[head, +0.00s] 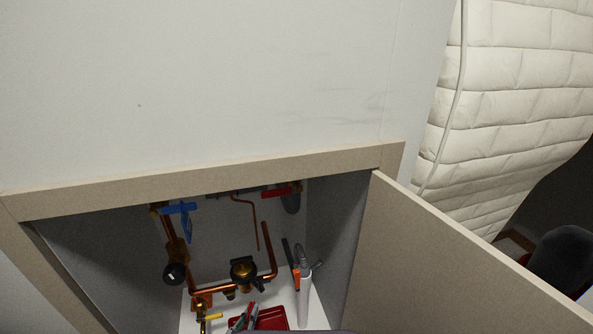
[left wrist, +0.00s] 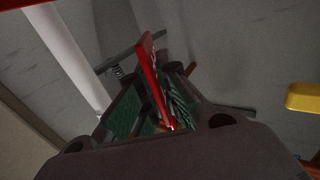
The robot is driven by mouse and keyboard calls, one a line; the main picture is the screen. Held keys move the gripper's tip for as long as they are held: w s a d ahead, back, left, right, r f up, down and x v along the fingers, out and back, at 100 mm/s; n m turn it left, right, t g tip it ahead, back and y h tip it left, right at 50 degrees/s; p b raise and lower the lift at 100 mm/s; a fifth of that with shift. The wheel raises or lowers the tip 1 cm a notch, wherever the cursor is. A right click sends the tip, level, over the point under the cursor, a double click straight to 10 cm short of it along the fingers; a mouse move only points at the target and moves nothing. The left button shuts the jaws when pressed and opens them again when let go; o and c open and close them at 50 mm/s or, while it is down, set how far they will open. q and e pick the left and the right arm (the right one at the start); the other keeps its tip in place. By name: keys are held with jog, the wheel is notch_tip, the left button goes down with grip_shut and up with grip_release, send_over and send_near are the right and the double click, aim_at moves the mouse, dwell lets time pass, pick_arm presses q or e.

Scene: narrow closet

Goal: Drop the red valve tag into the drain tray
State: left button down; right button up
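My left gripper (head: 243,318) shows at the bottom of the head view, low inside the open cabinet. In the left wrist view its two green-padded fingers (left wrist: 155,100) are closed around the red valve tag (left wrist: 152,75), a thin red plate that stands up between them. The tag's red edge also shows in the head view (head: 252,312). The drain tray (head: 272,318) is dark red and sits on the white cabinet floor, right beside and behind the gripper; its near part is cut off by the frame. My right gripper is not in view.
Copper pipes with a blue-handled valve (head: 179,208), a brass regulator (head: 243,271) and a yellow handle (head: 211,317) crowd the left and middle. A white cylinder (head: 304,300) and an orange-handled tool (head: 296,278) stand right of the tray. The open door (head: 440,270) bounds the right.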

pick_arm(q)
jog(key=shift+f, duration=0.85)
jog(key=c, duration=1.6)
grip_release()
jog(key=shift+o, duration=0.2)
jog(key=v, duration=1.2)
